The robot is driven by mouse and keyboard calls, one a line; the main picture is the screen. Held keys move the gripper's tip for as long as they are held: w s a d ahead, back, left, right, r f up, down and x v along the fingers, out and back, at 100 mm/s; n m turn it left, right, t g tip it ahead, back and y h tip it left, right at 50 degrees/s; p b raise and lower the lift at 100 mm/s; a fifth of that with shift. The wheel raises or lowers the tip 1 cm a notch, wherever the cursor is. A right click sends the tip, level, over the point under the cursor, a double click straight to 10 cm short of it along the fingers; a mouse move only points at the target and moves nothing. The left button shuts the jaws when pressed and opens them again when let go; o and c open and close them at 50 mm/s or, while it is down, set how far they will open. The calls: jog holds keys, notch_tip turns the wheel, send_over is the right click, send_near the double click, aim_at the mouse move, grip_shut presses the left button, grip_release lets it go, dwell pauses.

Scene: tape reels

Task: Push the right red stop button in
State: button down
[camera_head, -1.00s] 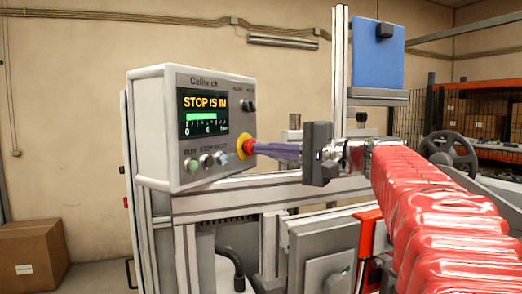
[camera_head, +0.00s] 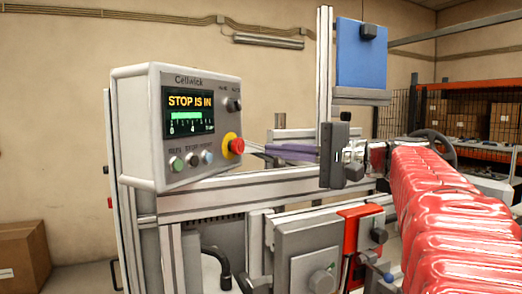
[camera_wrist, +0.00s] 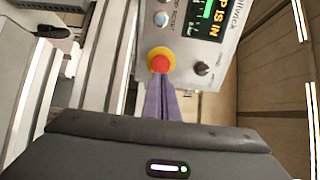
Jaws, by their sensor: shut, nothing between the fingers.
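The red stop button (camera_head: 237,146) sits on a yellow collar at the right side of the grey Cellwick control box (camera_head: 140,130). The box's display (camera_head: 190,112) reads "STOP IS IN". It is the only red button I see on the box. My gripper (camera_head: 268,150) is shut, its purple fingers empty and pointing at the button. In the head view a small gap lies between fingertips and button. In the wrist view the red button (camera_wrist: 160,63) shows just beyond the fingertips (camera_wrist: 161,80).
Small buttons (camera_head: 192,159) line the box's lower front, and a black knob (camera_head: 233,104) is at its upper right. A metal frame rail (camera_head: 230,190) runs below. A post with a blue panel (camera_head: 362,55) stands behind my gripper. A cardboard box (camera_head: 22,255) is at lower left.

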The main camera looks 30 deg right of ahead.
jog(key=v, duration=0.7)
jog(key=shift+s, duration=0.25)
dwell(0.4)
